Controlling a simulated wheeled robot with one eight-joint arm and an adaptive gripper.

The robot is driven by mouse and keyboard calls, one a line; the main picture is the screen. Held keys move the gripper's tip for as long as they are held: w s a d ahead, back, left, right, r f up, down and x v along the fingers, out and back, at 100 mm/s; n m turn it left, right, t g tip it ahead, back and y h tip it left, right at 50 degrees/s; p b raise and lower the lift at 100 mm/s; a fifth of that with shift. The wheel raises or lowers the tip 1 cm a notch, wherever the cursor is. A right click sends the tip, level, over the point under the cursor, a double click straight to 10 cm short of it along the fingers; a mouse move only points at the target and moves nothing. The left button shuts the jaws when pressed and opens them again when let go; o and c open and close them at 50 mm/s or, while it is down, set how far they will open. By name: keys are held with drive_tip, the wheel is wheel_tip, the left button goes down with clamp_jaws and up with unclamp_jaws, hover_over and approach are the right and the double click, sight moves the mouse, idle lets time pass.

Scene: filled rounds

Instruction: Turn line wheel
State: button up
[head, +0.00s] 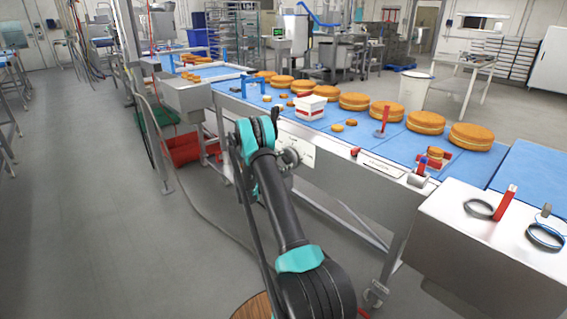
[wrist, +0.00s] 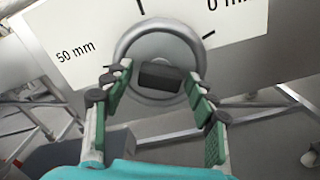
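The line wheel (wrist: 124,54) is a round grey metal wheel in the wrist view, with a dark block (wrist: 160,77) at its middle. It sits in front of a white scale plate (wrist: 90,45) marked "50 mm" and "0 mm". My gripper (wrist: 158,86) is open, its green-padded fingers on the left and right of the dark block, with gaps on both sides. I cannot tell whether the fingers touch the wheel's rim. In the head view the wheel (head: 289,158) shows small on the conveyor's side, just right of my arm's end; my fingertips are mostly hidden there.
A metal cabinet (head: 450,235) with a red marker and rings stands at the right. A red crate (head: 185,150) lies on the floor. The floor at left is clear.

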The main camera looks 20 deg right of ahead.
drive_tip(key=c, duration=0.9)
